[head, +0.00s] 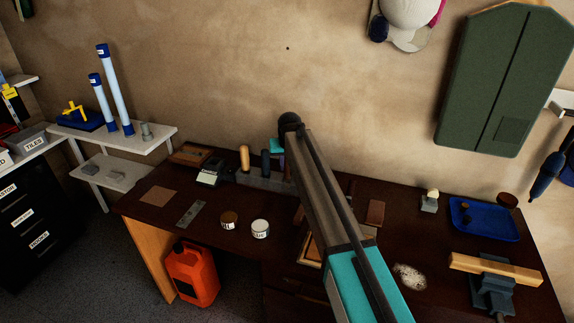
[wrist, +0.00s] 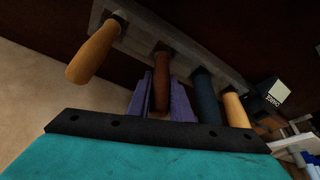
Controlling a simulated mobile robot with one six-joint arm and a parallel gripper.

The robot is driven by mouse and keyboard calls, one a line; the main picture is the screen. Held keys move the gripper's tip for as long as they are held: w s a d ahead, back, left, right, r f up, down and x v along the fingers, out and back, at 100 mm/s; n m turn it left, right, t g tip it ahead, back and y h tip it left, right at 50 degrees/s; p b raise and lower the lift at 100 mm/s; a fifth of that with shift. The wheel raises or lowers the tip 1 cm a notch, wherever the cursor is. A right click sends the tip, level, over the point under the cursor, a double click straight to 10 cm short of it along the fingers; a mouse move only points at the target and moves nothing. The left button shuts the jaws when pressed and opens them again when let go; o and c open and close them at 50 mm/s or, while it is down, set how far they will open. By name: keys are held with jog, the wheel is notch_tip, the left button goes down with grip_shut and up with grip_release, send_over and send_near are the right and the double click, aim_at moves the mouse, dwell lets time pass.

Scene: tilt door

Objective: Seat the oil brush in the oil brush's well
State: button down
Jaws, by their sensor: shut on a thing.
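In the wrist view my gripper (wrist: 161,98) has its two purple fingers shut around a reddish-brown handle, which I take to be the oil brush (wrist: 161,72). The handle's far end meets the grey block (wrist: 125,38), in line with the other handles. Its well is hidden by the brush, so I cannot tell how deep the brush sits.
A tan handle (wrist: 92,52) stands to one side of the brush, and a dark blue handle (wrist: 206,98) and another tan handle (wrist: 235,108) to the other. Two round tins (head: 260,228) sit in front of the block. A blue tray (head: 485,222) lies at right.

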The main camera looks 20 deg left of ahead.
jog(key=shift+f, duration=0.3)
jog(key=c, duration=1.5)
grip_release()
jog(key=shift+r, duration=0.1)
jog(key=b+v, duration=0.3)
jog(key=v, duration=1)
jog(key=shift+s+d+r, duration=0.1)
jog(key=shift+s+r, duration=0.05)
jog(key=shift+r, duration=0.15)
